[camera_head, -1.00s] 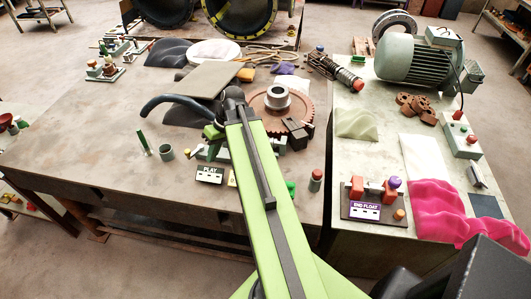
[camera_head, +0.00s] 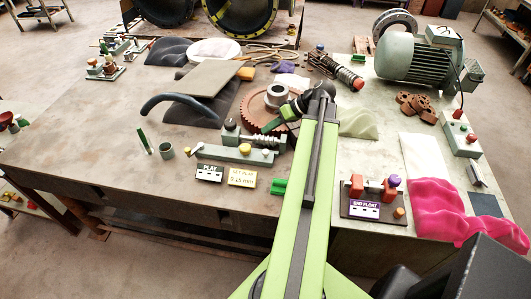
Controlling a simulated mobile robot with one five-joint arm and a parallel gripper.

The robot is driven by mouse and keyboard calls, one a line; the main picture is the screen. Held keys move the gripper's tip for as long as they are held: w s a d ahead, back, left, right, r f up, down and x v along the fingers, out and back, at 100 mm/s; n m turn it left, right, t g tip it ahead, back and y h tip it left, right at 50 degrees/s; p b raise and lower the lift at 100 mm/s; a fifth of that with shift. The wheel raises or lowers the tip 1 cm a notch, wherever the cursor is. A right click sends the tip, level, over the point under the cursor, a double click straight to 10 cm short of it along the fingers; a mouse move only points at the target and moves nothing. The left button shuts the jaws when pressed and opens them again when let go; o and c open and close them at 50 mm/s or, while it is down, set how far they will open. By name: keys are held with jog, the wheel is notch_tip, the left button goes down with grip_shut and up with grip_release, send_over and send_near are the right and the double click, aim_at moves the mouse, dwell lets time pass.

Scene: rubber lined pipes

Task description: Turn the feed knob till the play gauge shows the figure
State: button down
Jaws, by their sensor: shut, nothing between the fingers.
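The play gauge (camera_head: 209,173) is a small dark plate marked PLAY at the table's front edge; its white strip is too small to read. A yellow card (camera_head: 242,177) beside it reads SET PLAY 0.15 mm. Behind them is a grey-green fixture (camera_head: 225,153) with a ribbed worm shaft (camera_head: 262,141). A yellow round knob (camera_head: 245,149) sits on its front; I cannot tell for sure whether this is the feed knob. My gripper (camera_head: 284,114) is shut and empty, above and right of the fixture, in front of the gear wheel. Its tips are partly hard to make out.
A reddish gear wheel (camera_head: 258,108) lies behind the fixture. A dark curved hose (camera_head: 178,100), a grey cup (camera_head: 166,151) and a green upright stick (camera_head: 145,142) stand left. An END FLOAT unit (camera_head: 372,198) is on the right bench. The left tabletop is largely clear.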

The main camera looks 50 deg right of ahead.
aim_at(268, 151)
notch_tip(268, 151, down, 8)
jog(key=b, duration=0.8)
jog(key=shift+f, duration=0.25)
dwell(1.2)
jog(key=shift+w+f+b, duration=0.1)
jog(key=shift+f+b, duration=0.25)
jog(key=shift+f+b, duration=0.65)
dwell(0.6)
jog(key=shift+r, duration=0.15)
jog(key=shift+r+p, duration=0.9)
jog(key=shift+p, duration=0.15)
